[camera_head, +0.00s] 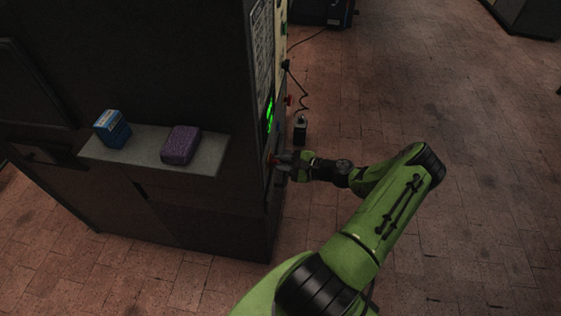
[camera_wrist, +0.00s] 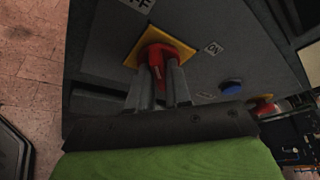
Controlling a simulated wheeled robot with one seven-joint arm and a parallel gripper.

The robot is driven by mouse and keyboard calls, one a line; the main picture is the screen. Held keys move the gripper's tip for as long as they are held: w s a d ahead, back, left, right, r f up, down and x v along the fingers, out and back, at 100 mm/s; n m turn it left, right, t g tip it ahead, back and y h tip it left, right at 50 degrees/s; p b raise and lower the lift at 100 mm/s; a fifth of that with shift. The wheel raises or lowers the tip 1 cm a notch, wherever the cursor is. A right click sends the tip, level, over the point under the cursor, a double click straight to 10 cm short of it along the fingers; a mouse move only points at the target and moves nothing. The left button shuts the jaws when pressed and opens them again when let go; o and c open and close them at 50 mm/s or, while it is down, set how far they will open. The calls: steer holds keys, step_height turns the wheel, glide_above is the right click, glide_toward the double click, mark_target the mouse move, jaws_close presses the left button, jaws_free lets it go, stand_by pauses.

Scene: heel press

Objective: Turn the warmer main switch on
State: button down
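The main switch is a red rotary knob (camera_wrist: 157,55) on a yellow plate (camera_wrist: 132,57), set in the dark panel of the machine. An OFF label (camera_wrist: 140,4) lies above it and an ON label (camera_wrist: 213,47) to its right in the wrist view. My gripper (camera_wrist: 160,72) reaches the knob with one grey finger on each side of its red handle. The fingers look closed against the handle and partly hide it. I cannot tell exactly which label the handle points to. In the head view my gripper (camera_head: 278,160) is at the right side of the machine.
A blue button (camera_wrist: 231,87) and another red control on yellow (camera_wrist: 261,103) sit right of the switch. The dark machine (camera_head: 190,60) carries a shelf (camera_head: 140,145) with a blue box (camera_head: 112,129) and a purple block (camera_head: 181,145). Open tiled floor lies to the right.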

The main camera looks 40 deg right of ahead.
steer(key=shift+p, duration=0.3)
steer(key=m+g+y, duration=0.1)
steer(key=m+y, duration=0.1)
steer(key=m, duration=0.2)
steer(key=m+g+y, duration=0.2)
steer(key=m, duration=0.2)
steer(key=m+g+y+p, duration=0.1)
steer(key=m+g+y, duration=0.1)
steer(key=m, duration=0.2)
steer(key=shift+w+d+r+y, duration=0.1)
steer(key=shift+w+d+y, duration=0.15)
steer(key=shift+d+y, duration=0.05)
stand_by(0.4)
stand_by(0.5)
steer(key=c, duration=1.1)
jaws_free()
steer(key=shift+w, duration=0.1)
steer(key=shift+c, duration=0.2)
steer(key=shift+d, duration=0.1)
